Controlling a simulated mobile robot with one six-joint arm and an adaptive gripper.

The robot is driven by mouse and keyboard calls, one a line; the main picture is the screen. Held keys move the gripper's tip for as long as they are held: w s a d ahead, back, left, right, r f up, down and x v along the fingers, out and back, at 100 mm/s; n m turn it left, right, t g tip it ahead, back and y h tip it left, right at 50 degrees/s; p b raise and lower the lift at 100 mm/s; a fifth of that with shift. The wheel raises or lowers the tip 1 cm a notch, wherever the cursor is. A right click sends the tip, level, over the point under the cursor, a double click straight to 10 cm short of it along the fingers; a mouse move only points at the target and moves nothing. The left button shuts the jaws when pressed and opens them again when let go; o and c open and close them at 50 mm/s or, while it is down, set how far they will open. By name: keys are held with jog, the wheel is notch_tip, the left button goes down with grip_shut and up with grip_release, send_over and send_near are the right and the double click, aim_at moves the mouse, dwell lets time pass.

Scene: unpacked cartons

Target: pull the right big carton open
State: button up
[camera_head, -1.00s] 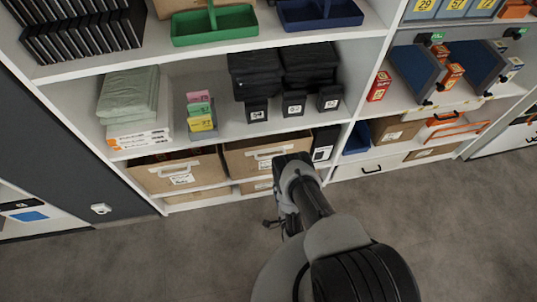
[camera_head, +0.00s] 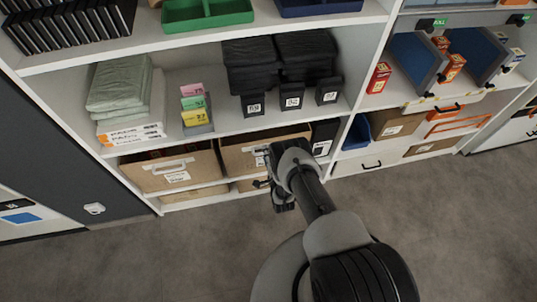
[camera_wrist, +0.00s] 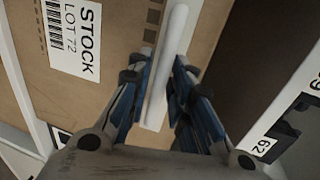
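The right big carton (camera_head: 236,157) is a brown box with a white handle on the lower shelf of the left bay. In the wrist view its brown front (camera_wrist: 110,25) fills much of the picture, with a "STOCK LOT 72" label. Its white handle (camera_wrist: 176,28) runs nearly upright there. My gripper (camera_wrist: 164,62) is open, its blue-padded fingers on either side of the handle, with small gaps seeming to remain. In the head view my gripper (camera_head: 264,162) is at the carton's front, and my wrist hides part of the carton and most of its handle.
The left big carton (camera_head: 160,174) stands beside it. A black box (camera_head: 325,136) with a white label is close on the right. Smaller cartons (camera_head: 195,193) lie below. Shelf boards are close above and below. The grey floor (camera_head: 180,250) in front is clear.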

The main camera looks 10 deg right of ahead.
jog(key=shift+w, duration=0.35)
jog(key=shift+c, duration=0.4)
grip_shut()
